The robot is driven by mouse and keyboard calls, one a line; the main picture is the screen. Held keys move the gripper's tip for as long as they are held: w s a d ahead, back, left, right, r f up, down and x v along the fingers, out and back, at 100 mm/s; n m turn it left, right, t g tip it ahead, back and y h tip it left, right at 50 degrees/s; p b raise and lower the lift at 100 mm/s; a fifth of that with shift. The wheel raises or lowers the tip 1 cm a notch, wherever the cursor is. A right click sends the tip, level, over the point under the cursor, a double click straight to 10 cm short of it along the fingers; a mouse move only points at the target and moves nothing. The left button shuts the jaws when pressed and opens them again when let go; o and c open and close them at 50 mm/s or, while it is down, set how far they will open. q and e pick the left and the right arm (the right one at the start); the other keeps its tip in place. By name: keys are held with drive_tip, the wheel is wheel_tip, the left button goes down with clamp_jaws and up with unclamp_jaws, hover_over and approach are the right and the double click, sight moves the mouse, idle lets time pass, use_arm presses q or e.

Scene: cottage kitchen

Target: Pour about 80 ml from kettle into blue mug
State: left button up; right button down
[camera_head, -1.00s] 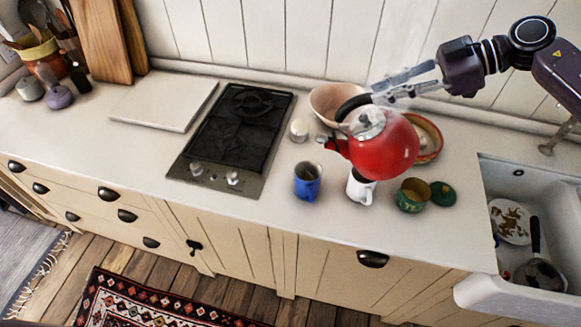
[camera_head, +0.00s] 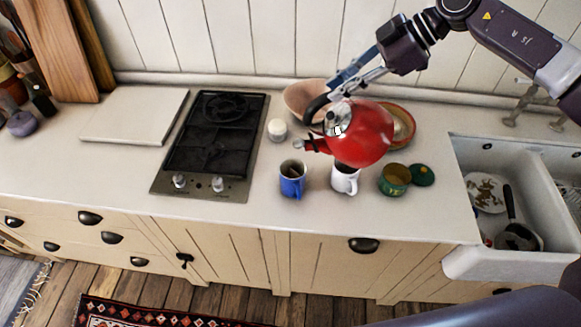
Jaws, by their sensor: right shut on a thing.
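The red kettle (camera_head: 362,137) hangs above the counter, tilted with its spout pointing left. My right gripper (camera_head: 322,97) is shut on the kettle's black handle. The spout tip is above the blue mug (camera_head: 292,180), near its rim in the picture; the height between them is hard to tell. No stream of water is visible. The blue mug stands upright on the counter, and its inside looks dark. My left gripper is not in view.
A white mug (camera_head: 345,178) stands just right of the blue mug, below the kettle. A green pot (camera_head: 395,180), bowls (camera_head: 303,97), a white jar (camera_head: 277,130) and the hob (camera_head: 215,140) are nearby. The sink (camera_head: 520,200) is at the right.

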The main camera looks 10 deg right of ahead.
drive_tip(key=shift+a+r, duration=0.3)
drive_tip(key=shift+a, duration=0.15)
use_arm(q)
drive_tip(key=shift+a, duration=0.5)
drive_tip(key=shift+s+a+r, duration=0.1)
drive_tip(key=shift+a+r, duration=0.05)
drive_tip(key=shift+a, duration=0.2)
use_arm(e)
drive_tip(key=shift+s+a+f+h, duration=0.15)
drive_tip(key=shift+s+a+h, duration=0.1)
drive_tip(key=shift+a+h, duration=0.2)
drive_tip(key=shift+w, duration=0.15)
